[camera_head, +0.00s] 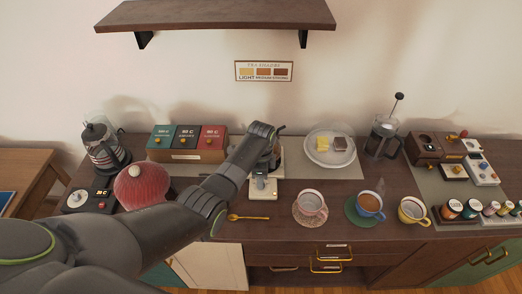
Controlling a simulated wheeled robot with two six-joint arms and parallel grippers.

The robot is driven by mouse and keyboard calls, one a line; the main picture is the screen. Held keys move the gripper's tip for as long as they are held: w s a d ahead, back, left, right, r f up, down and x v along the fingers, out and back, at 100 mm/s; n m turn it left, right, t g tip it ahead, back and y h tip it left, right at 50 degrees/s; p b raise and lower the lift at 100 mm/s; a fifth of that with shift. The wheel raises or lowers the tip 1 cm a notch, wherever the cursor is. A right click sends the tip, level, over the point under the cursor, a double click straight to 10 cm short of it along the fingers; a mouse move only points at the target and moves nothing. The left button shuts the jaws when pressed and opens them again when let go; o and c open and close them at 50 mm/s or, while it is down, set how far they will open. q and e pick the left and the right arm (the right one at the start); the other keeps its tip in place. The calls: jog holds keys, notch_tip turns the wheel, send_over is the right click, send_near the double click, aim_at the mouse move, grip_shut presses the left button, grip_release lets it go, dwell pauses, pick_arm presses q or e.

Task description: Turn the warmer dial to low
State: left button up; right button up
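My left arm reaches in from the lower left across the counter. Its gripper (273,160) points down over a small cream-coloured device (263,188) at the middle of the counter, which may be the warmer. The arm and gripper hide much of this device, and I cannot make out its dial setting. The fingertips are too small and covered to tell open from shut. At the left, a dark base unit (89,208) carries a round pale dial (77,198), a small display and a red button. My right gripper is not in view.
A red domed cozy (143,186) and a kettle (104,147) stand at left, near a box of tins (188,143). A gold spoon (248,217), a pink cup (310,202), a blue cup (370,204) and a yellow cup (411,210) line the front. A shelf (216,14) hangs above.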

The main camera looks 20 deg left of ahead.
pick_arm(q)
notch_tip(320, 180, up, 14)
jog(key=b, duration=0.2)
dwell(0.5)
